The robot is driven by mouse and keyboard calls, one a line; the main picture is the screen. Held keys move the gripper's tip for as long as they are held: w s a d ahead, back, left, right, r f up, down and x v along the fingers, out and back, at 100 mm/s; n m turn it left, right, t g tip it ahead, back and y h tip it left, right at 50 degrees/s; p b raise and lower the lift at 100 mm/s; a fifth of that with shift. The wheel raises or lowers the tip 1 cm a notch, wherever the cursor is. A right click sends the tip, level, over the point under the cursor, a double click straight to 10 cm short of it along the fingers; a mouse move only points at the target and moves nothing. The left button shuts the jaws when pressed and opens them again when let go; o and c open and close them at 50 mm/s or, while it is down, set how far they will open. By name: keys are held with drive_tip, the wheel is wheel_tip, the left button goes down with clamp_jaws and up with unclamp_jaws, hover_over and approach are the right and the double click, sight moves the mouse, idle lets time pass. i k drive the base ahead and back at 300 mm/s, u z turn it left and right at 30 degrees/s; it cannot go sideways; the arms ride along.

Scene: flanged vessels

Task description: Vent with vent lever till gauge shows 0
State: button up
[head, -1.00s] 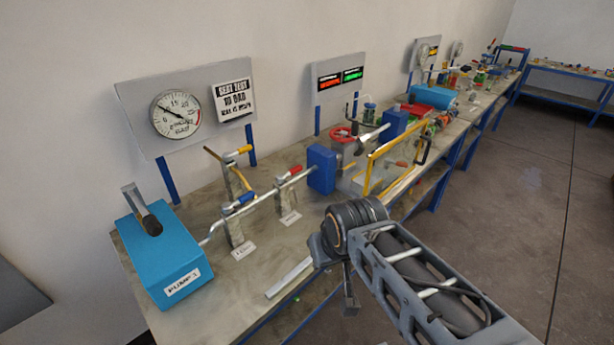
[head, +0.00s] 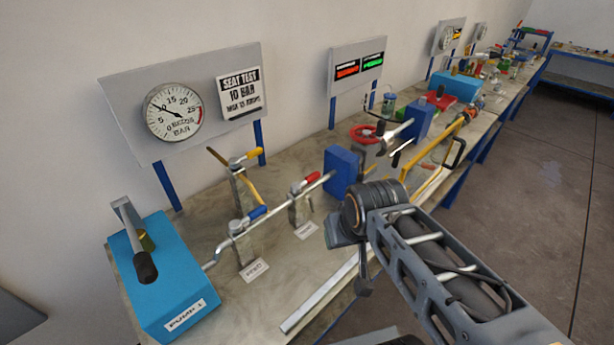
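The round gauge (head: 174,112) is on a grey panel at the left; its needle points up and left, apparently near 10, clearly off 0. Below it, a pipe from the blue pump (head: 165,275) carries a blue-handled lever (head: 249,220) and a red-handled lever (head: 306,182). The small labels are too blurred to tell which lever is the vent. My arm reaches in from the lower right, apart from the levers. My gripper's fingers cannot be made out.
A blue box (head: 343,172) sits at the pipe's right end. A sign (head: 240,95) reads "seat test 10 bar". A red handwheel (head: 364,134) and a yellow frame (head: 428,185) stand farther right. A metal strip (head: 320,291) runs along the bench's front. Floor to the right is clear.

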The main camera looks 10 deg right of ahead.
sight(308, 181)
drive_tip(key=u, duration=2.1)
drive_tip(key=k, duration=0.8)
drive_tip(key=z, duration=1.25)
drive_tip(key=i, duration=0.5)
drive_tip(key=z, duration=0.05)
